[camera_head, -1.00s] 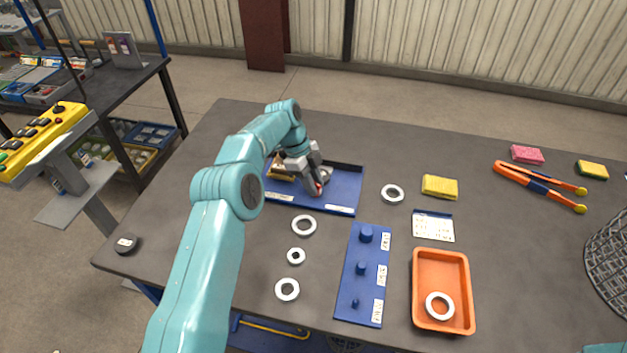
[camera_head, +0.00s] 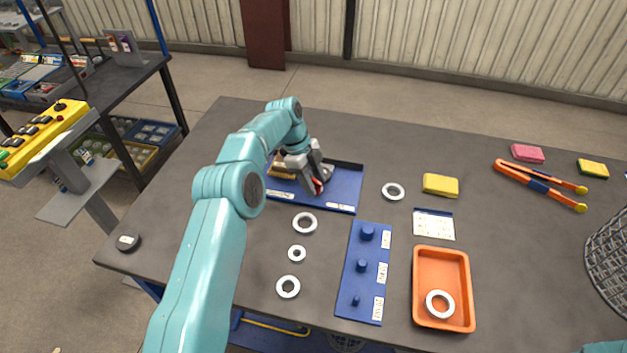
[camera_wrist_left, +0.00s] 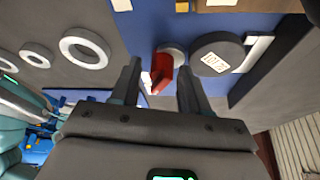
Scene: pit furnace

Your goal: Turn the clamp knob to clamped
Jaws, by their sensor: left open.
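The clamp knob (camera_wrist_left: 162,78) is red with a grey round part beside it, and in the left wrist view it lies between my left gripper's fingers. In the head view a bit of its red (camera_head: 318,186) shows at the fingertips. It sits on the blue fixture tray (camera_head: 345,187). My left gripper (camera_head: 322,182) is open over the knob, and its fingers also show in the left wrist view (camera_wrist_left: 158,85), one on each side of the red part. I cannot tell whether they touch it. A dark round piece with a white label (camera_wrist_left: 216,56) sits right beside the knob. My right gripper is not seen.
White rings (camera_head: 304,223) lie in front of the tray. A blue peg board (camera_head: 352,268), an orange tray (camera_head: 441,255) holding a ring, a yellow sponge (camera_head: 440,185) and orange tongs (camera_head: 535,182) lie to the right.

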